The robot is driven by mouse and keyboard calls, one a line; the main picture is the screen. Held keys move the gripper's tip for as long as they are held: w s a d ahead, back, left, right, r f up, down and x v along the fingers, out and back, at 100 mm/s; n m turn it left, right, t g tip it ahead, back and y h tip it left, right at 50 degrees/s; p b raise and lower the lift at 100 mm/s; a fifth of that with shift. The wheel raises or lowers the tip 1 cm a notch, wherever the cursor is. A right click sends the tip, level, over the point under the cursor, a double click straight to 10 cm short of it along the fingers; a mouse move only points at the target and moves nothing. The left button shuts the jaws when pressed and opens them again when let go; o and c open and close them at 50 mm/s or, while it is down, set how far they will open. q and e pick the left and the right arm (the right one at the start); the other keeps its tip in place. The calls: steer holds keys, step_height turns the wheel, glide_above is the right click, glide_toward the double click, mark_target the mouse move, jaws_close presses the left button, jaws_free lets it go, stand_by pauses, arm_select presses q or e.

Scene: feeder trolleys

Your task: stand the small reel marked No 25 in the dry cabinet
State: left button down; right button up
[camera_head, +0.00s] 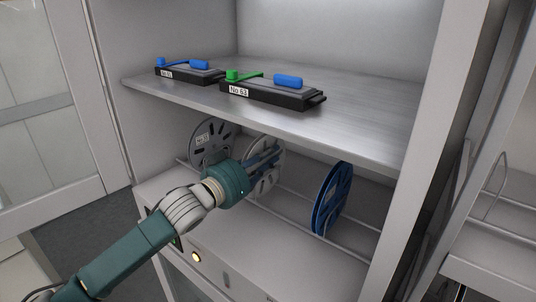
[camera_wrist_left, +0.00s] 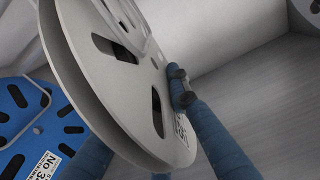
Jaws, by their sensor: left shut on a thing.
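My left gripper (camera_head: 268,158) reaches into the lower bay of the open cabinet (camera_head: 160,190) and is shut on a pale grey reel (camera_head: 270,180). The reel is upright, between a grey reel on the left and a blue one on the right. In the left wrist view the fingers (camera_wrist_left: 190,125) hold this grey reel (camera_wrist_left: 85,55) near its rim. Its label is mostly hidden by a finger, and I cannot read the number surely. I cannot tell whether it rests on the rails. My right gripper is not in view.
A grey reel (camera_head: 212,140) and a blue reel (camera_head: 332,200) stand on the wire rails (camera_head: 358,222). The blue one's label starts "No 3" in the wrist view (camera_wrist_left: 15,100). Above, the shelf (camera_head: 355,115) bears two black feeders (camera_head: 190,73) (camera_head: 272,93). Room remains between the middle and blue reels.

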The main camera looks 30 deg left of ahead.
mark_target(247, 169)
arm_select(q)
steer(key=c, duration=1.6)
jaws_free()
steer(key=shift+o, duration=0.2)
steer(key=shift+s, duration=0.1)
steer(key=shift+s+a+p, duration=0.15)
steer(key=shift+s+p, duration=0.5)
steer(key=shift+s, duration=1.35)
steer(key=shift+s+a+p, duration=0.15)
steer(key=shift+s+p, duration=0.5)
steer(key=shift+s, duration=1.35)
steer(key=shift+w, duration=0.1)
